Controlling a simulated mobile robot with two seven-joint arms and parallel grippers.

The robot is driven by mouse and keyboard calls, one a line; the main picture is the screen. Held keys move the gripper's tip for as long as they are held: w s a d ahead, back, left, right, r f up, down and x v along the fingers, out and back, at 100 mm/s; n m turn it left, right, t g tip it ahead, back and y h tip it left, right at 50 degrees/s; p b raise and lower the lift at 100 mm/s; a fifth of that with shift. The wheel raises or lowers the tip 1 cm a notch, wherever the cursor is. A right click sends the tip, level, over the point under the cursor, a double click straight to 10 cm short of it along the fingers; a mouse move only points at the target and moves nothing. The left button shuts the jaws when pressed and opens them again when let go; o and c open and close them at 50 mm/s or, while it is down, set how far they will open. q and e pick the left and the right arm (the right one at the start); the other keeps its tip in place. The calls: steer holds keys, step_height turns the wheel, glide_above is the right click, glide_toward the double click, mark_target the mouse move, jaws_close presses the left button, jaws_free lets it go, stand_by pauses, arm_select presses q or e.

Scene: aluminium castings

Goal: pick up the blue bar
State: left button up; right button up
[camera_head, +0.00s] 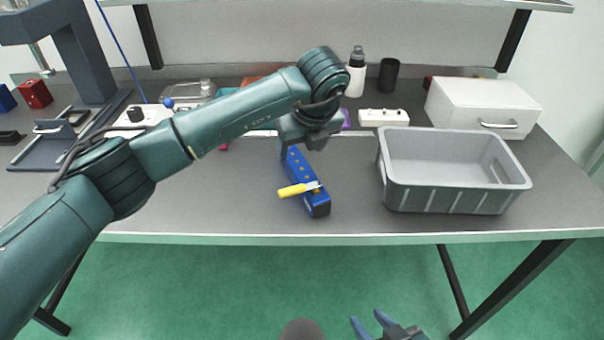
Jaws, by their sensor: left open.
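The blue bar (318,204) lies on the grey table, pointing from back left to front right, with small yellowish spots along its top. A tool with a yellow handle (294,190) lies across its front part. My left gripper (302,146) is over the back end of the bar and hides part of it. It is open; its fingertips are hard to make out, and I cannot tell whether they touch the bar. My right gripper (371,322) is at the bottom edge, in front of the table, with its blue fingers apart and nothing between them.
A grey crate (445,199) stands right of the bar. Behind are a white power strip (384,118), a bottle (356,72), a black cup (388,75) and a white box (482,106). A dark press stand (85,55) is at left. The table (230,205) is clear left of the bar.

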mark_target(296, 159)
arm_select(q)
steer(key=p+x, duration=0.1)
steer(key=x, duration=0.4)
steer(key=shift+w+a, duration=0.1)
steer(key=shift+a, duration=0.05)
arm_select(e)
steer(key=shift+r, duration=0.5)
arm_select(q)
steer(key=shift+c, duration=0.2)
steer(key=c, duration=1.1)
arm_select(e)
steer(key=shift+w+d, duration=0.1)
arm_select(q)
steer(key=shift+r, duration=0.15)
step_height(296, 159, up, 9)
steer(key=shift+f+b, duration=0.25)
steer(key=shift+b, duration=0.35)
steer(key=shift+r, duration=0.65)
arm_select(e)
steer(key=shift+w+f, duration=0.1)
steer(key=shift+f, duration=0.1)
